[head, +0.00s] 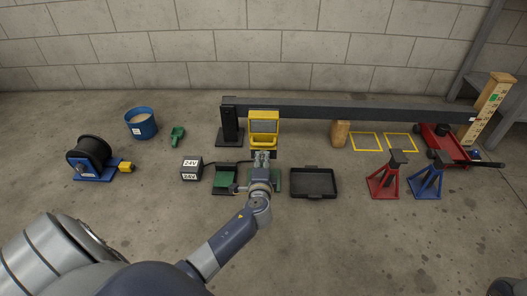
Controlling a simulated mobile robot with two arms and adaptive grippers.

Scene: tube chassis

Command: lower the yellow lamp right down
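The yellow lamp (263,115) is a boxy work light with a dark front panel. It is by the left end of a long dark beam, just right of a black upright block (230,125). My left gripper (262,155) is right at or just below the lamp's lower edge, on the near side. Its fingers are too small to tell whether they are open or shut, or touch the lamp. My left wrist and gripper hide part of the floor and green items below the lamp. My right gripper is not in view.
The long dark beam (350,111) runs rightward to a wooden post (489,105). A black tray (313,183) lies right of my wrist; a 24V box (191,168) is left. Red (384,180) and blue (428,178) stands are at right. The near floor is mostly clear.

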